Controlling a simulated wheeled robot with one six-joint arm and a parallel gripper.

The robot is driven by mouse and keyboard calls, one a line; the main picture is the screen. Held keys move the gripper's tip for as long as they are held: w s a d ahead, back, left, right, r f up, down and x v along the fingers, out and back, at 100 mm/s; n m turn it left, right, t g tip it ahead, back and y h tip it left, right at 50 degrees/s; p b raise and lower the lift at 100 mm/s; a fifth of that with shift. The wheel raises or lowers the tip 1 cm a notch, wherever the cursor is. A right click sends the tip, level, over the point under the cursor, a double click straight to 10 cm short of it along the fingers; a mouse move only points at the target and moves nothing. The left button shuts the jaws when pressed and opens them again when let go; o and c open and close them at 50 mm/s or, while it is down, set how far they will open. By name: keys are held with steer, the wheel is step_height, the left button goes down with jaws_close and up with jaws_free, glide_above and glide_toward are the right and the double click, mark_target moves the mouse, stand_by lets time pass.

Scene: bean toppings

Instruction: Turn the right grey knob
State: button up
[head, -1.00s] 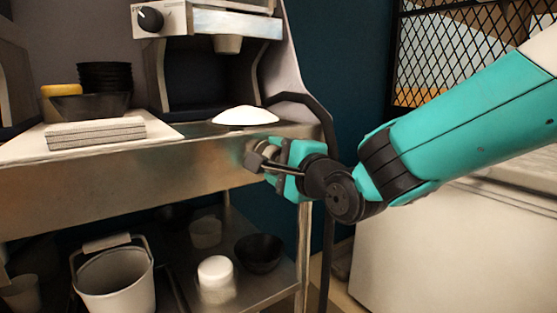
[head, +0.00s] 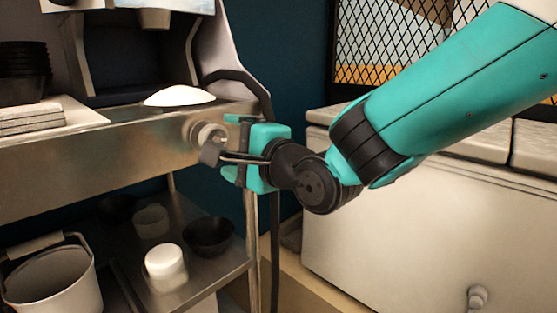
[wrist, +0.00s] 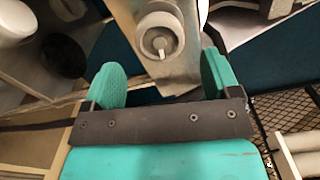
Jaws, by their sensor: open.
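The grey knob (head: 208,134) is round and pale, and sticks out from the metal front of the counter near its right end. It also shows in the wrist view (wrist: 158,40), ahead of the fingers and roughly centred between them. My gripper (head: 232,150) is open and empty, just right of the knob in the head view. In the wrist view my gripper (wrist: 163,78) has its two teal fingers wide apart, with the knob beyond their tips and apart from them. A dark block on my gripper hides the knob's lower part in the head view.
A white dome-shaped item (head: 179,96) sits on the counter above the knob. A black cable (head: 264,112) hangs right of it. Below, a shelf holds a bucket (head: 52,280), a white cup (head: 166,268) and a black bowl (head: 209,237). A white chest (head: 400,220) stands right.

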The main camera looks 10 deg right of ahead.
steer(key=b+v, duration=0.5)
steer(key=v, duration=0.6)
steer(key=shift+s+d, duration=0.2)
steer(key=shift+s, duration=0.05)
steer(key=shift+f, duration=0.1)
